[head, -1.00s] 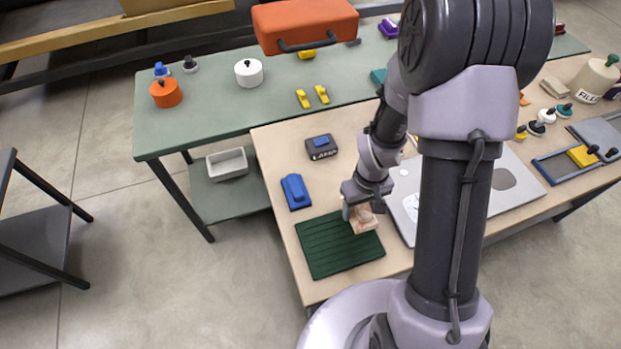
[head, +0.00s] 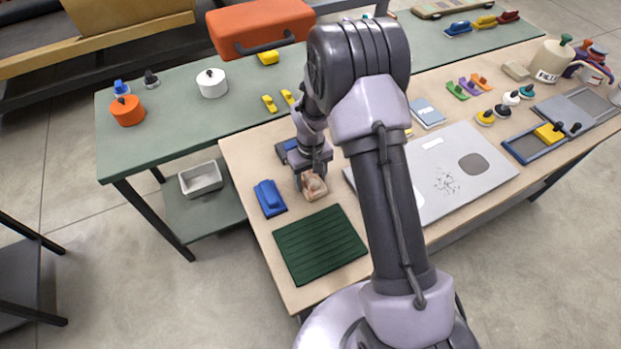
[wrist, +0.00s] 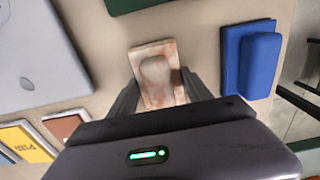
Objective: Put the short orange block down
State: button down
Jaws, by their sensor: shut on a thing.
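The short orange block (head: 315,188) is a pale, mottled orange-tan piece with a rounded raised part on top. It also shows in the wrist view (wrist: 156,62), between the two fingers. My gripper (head: 313,172) is shut on it, also seen in the wrist view (wrist: 159,86). They are over the wooden table, just past the far edge of the ribbed green mat (head: 318,246) and right of a blue block (head: 269,198). I cannot tell whether the block touches the table. The fingers hide parts of its sides.
A silver panel (head: 440,200) lies to the right. A dark box with a blue top (head: 287,147) is partly hidden behind my gripper. Bare wood (head: 245,170) lies left of it. Beyond stands a green table (head: 180,140) with an orange pot (head: 127,111) and white pot (head: 212,84).

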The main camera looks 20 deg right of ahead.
jog(key=shift+f, duration=0.25)
jog(key=shift+c, duration=2.3)
grip_release()
jog(key=shift+r, duration=0.1)
notch_tip(320, 180, up, 14)
jog(key=p, duration=0.4)
notch_tip(320, 180, up, 11)
jog(key=m+t, duration=0.2)
send_over(310, 174)
jog(key=s, duration=0.4)
jog(key=s+a+r+m+t, duration=0.1)
jog(key=s+r, duration=0.2)
jog(key=s, duration=0.4)
jog(key=s+a+r+m+t+y, duration=0.1)
jog(key=s+r+m, duration=0.1)
jog(key=s+r, duration=0.2)
jog(key=s+a+r+m+t+y, duration=0.1)
jog(key=s+r, duration=0.3)
jog(key=s, duration=0.6)
jog(key=shift+s+a+r+m+t, duration=0.15)
jog(key=shift+a+r+m+t, duration=0.15)
jog(key=shift+a+t, duration=0.1)
jog(key=shift+f+b, duration=0.1)
jog(key=shift+b, duration=0.2)
